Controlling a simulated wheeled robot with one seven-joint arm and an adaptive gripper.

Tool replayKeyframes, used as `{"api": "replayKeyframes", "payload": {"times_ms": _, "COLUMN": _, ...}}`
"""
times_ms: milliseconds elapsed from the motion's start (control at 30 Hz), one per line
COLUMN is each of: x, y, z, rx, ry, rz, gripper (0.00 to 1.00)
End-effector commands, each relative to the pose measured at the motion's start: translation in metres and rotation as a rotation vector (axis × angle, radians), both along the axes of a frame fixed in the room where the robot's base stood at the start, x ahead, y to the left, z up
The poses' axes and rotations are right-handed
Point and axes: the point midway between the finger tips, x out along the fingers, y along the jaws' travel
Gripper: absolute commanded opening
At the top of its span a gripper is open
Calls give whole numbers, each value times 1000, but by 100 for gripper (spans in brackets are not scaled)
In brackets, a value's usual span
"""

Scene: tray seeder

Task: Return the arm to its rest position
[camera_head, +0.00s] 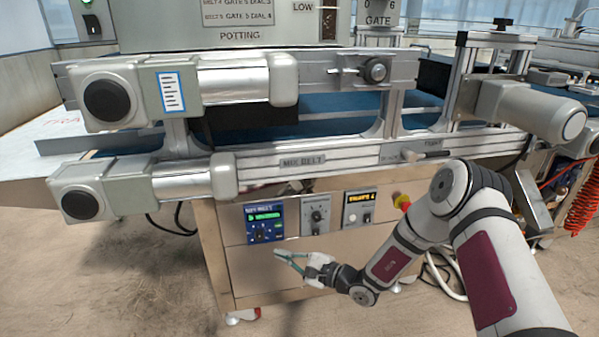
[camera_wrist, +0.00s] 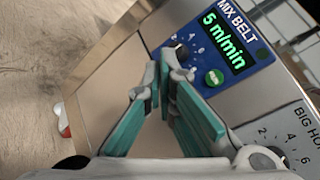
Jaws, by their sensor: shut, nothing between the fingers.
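My arm (camera_head: 395,260) reaches in from the lower right of the head view, bent at the elbow, in front of the machine's lower panel. My gripper (camera_head: 283,257) is at its end, pointing left, just below the blue control box. In the wrist view my gripper (camera_wrist: 165,84) has its green-padded fingers meeting at the tips, with nothing between them. The gap between fingertips and panel is hard to judge.
The head view shows the blue box (camera_head: 264,222), a grey dial box (camera_head: 316,214) and a yellow-display box (camera_head: 358,209) on the panel. The conveyor with grey motors (camera_head: 110,190) runs above my gripper. Cables (camera_head: 440,275) hang behind my arm. Open floor (camera_head: 130,285) lies at left.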

Motion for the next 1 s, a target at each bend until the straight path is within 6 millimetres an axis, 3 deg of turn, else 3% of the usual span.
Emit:
{"api": "replayKeyframes", "payload": {"times_ms": 167, "x": -15, "y": 7, "z": 57, "rx": -23, "ry": -75, "rz": 129, "gripper": 0}}
{"api": "replayKeyframes", "payload": {"times_ms": 300, "x": -46, "y": 10, "z": 116, "rx": -70, "ry": -148, "rz": 289, "gripper": 0}}
{"api": "replayKeyframes", "payload": {"times_ms": 500, "x": -103, "y": 5, "z": 184, "rx": -177, "ry": -222, "rz": 508, "gripper": 0}}
{"api": "replayKeyframes", "payload": {"times_ms": 800, "x": -200, "y": -27, "z": 251, "rx": -413, "ry": -283, "rz": 779, "gripper": 0}}
{"api": "replayKeyframes", "payload": {"times_ms": 1000, "x": -264, "y": -62, "z": 277, "rx": -613, "ry": -291, "rz": 907, "gripper": 0}}
